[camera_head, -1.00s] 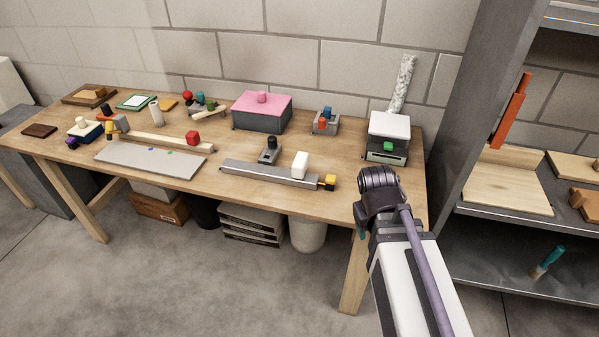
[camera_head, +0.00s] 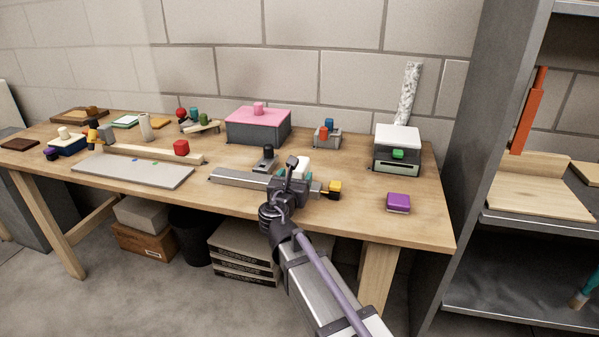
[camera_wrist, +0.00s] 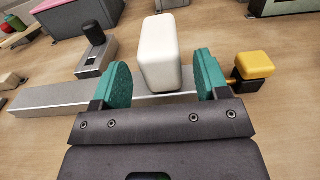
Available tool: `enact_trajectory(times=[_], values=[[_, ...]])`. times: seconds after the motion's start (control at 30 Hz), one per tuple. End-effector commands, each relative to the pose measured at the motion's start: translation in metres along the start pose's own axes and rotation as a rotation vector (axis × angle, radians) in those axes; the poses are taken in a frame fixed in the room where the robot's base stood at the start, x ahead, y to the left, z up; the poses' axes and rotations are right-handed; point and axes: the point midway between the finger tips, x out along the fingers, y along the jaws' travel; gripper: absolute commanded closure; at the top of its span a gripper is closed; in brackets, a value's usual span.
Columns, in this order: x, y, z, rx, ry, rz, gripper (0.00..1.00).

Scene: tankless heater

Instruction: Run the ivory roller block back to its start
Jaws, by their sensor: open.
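The ivory roller block (camera_wrist: 160,52) stands upright on a grey metal rail, near the rail's right end, in the wrist view. In the head view the ivory block (camera_head: 302,166) is partly hidden behind my gripper (camera_head: 291,176). The rail (camera_head: 238,178) runs left to right near the table's front edge. In the wrist view my gripper (camera_wrist: 160,82) is open, its teal fingers on either side of the block's lower part. Small gaps show between the fingers and the block. A yellow-topped black end piece (camera_wrist: 252,66) sits just right of the right finger.
A dark knob on a grey base (camera_head: 265,159) stands just behind the rail. A purple block (camera_head: 398,202) lies right of the rail. A pink-topped box (camera_head: 258,126) and a white-topped device (camera_head: 397,149) stand farther back. A grey plate (camera_head: 133,171) lies to the left.

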Motion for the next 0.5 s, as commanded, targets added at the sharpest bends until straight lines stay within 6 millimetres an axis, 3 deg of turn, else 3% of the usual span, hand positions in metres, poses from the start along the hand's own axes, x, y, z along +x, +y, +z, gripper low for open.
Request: enact_trajectory(times=[0.03, 0.2, 0.5], values=[[0.014, 0.002, 0.000, 0.000, 0.000, -0.002, 0.32], [0.040, 0.001, 0.000, 0.001, 0.000, -0.001, 0.32], [0.045, -0.001, 0.000, 0.002, 0.001, -0.001, 0.32]])
